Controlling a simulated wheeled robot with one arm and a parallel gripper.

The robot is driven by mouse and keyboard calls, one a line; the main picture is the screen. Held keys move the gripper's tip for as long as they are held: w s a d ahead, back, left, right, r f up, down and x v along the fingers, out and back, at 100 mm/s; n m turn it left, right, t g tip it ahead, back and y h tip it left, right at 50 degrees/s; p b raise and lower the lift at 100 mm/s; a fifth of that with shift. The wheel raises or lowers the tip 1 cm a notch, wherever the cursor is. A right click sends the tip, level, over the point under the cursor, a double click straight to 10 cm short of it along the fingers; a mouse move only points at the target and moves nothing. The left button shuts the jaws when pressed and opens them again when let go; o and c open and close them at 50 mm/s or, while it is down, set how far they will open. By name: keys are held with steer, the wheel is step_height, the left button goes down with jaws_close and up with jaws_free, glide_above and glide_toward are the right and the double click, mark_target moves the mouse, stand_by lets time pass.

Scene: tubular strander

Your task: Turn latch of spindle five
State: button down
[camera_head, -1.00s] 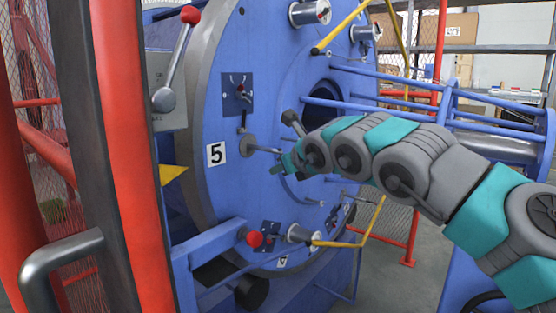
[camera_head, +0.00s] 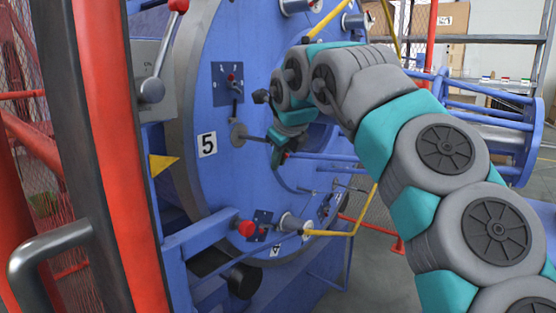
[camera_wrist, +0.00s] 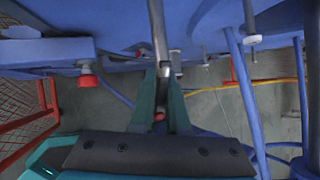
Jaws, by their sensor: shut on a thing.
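The number 5 plate (camera_head: 207,145) is on the blue round disc (camera_head: 205,190). Right of it, the latch of spindle five has a round grey hub (camera_head: 238,135) and a thin grey rod that points right, nearly level. My gripper (camera_head: 276,150) is at the free end of this rod, with my arm bent above and right of it. In the wrist view, the rod (camera_wrist: 157,30) comes down from the top to between the two teal fingers of my gripper (camera_wrist: 164,72), which are shut on it.
A red knob (camera_head: 246,228) and a yellow bar (camera_head: 335,233) are below. A red post (camera_head: 115,150) and grey handle (camera_head: 50,250) stand at the left. Blue tubes (camera_head: 490,105) are at the right.

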steer(key=shift+d+h, duration=0.15)
steer(key=shift+h, duration=0.25)
steer(key=shift+s+d+r+g+h, duration=0.15)
steer(key=shift+g+h, duration=0.15)
steer(key=shift+g, duration=0.15)
steer(key=shift+s+d+g+h, duration=0.15)
steer(key=shift+g+h, duration=0.15)
steer(key=shift+g, duration=0.15)
steer(key=shift+r+n+h, duration=0.1)
steer(key=shift+n+h, duration=0.2)
steer(key=c, duration=0.9)
jaws_free()
steer(key=shift+r, duration=0.1)
steer(key=shift+s+a+r, duration=0.1)
steer(key=shift+s+r, duration=0.15)
steer(key=shift+s, duration=0.3)
steer(key=s+a+b, duration=0.1)
steer(key=s+b, duration=0.3)
steer(key=s, duration=0.7)
steer(key=shift+s+a, duration=0.2)
steer(key=shift+a, duration=0.1)
steer(key=shift+r, duration=0.15)
